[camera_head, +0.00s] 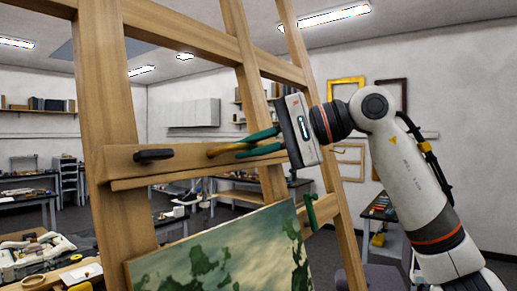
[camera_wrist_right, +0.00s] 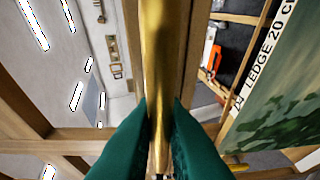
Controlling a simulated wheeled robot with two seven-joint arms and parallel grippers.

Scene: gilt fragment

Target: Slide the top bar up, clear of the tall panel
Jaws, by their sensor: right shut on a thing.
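The top bar (camera_head: 190,166) is a wooden crosspiece on the easel, with a black knob (camera_head: 153,155) at its left. A brass handle (camera_head: 217,151) sticks out from its middle. My right gripper (camera_head: 240,148) has its green fingers closed on the brass handle, which also runs between the fingertips in the right wrist view (camera_wrist_right: 163,45). The tall panel (camera_head: 225,250), a green landscape painting, stands below the bar. A gap shows between its top edge and the bar. The panel also shows at the right of the wrist view (camera_wrist_right: 285,85). My left gripper is out of view.
The easel's left upright (camera_head: 103,90) and an upper crosspiece (camera_head: 190,38) frame the bar. A green piece (camera_head: 310,212) sits at the right upright. Workbenches and shelves stand behind. The space between the bar and the upper crosspiece looks open.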

